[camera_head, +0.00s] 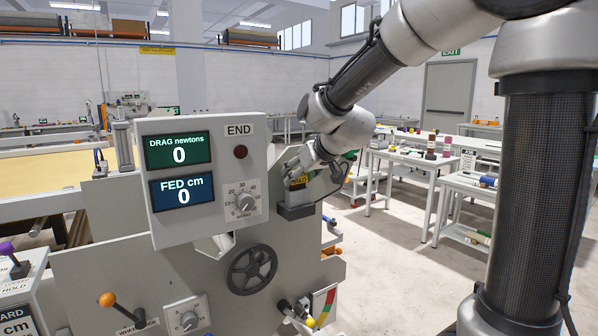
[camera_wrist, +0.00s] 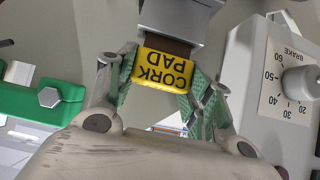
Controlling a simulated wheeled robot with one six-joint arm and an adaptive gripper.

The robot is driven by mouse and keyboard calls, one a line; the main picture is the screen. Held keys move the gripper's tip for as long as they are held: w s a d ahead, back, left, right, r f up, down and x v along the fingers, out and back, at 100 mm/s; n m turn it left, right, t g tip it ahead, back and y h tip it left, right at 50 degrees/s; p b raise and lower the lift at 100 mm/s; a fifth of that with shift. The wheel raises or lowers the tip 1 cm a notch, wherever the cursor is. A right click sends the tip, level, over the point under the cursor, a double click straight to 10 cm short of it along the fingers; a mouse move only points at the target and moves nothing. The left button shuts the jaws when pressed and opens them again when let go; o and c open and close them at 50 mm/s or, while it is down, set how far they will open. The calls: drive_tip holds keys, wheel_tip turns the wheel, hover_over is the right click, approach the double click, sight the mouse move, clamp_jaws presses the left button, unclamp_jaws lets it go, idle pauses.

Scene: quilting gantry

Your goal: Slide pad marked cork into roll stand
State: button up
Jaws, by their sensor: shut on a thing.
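The cork pad (camera_wrist: 163,70) has a yellow face reading CORK PAD, upside down in the wrist view, and a dark brown part beyond it. My gripper (camera_wrist: 162,88) is shut on it, with green-lined fingers on both sides. The pad's brown part meets a grey block (camera_wrist: 178,16) on the roll stand; how deep it sits there I cannot tell. In the head view my gripper (camera_head: 298,172) is at the right side of the roll stand (camera_head: 130,258), with the pad's yellow (camera_head: 299,182) just above the grey block (camera_head: 295,206).
The END display box (camera_head: 208,178) with a brake dial (camera_head: 244,203) stands close left of my gripper. A handwheel (camera_head: 252,270) is below. A green clamp (camera_wrist: 45,102) is near in the wrist view. White tables (camera_head: 400,165) stand at right beyond open floor.

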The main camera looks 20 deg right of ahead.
drive_tip(key=shift+f, duration=0.2)
drive_tip(key=o, duration=1.2)
drive_tip(key=v, duration=1.2)
drive_tip(key=s+d+f+m+g+h, duration=0.1)
drive_tip(key=s+d+f+g, duration=0.1)
drive_tip(key=s, duration=0.6)
drive_tip(key=s+d+f+m+g+h, duration=0.1)
drive_tip(key=s+d+f+g, duration=0.1)
drive_tip(key=s+d+f, duration=0.3)
drive_tip(key=s+d+f+m+g+h, duration=0.1)
drive_tip(key=s+d+f, duration=0.2)
drive_tip(key=s, duration=0.8)
drive_tip(key=shift+s+d+f+m+g, duration=0.1)
drive_tip(key=shift+d+f+m+g, duration=0.1)
drive_tip(key=shift+d, duration=0.25)
drive_tip(key=shift+s+d+f+m+g, duration=0.1)
drive_tip(key=shift+d+g, duration=0.1)
drive_tip(key=shift+d, duration=0.3)
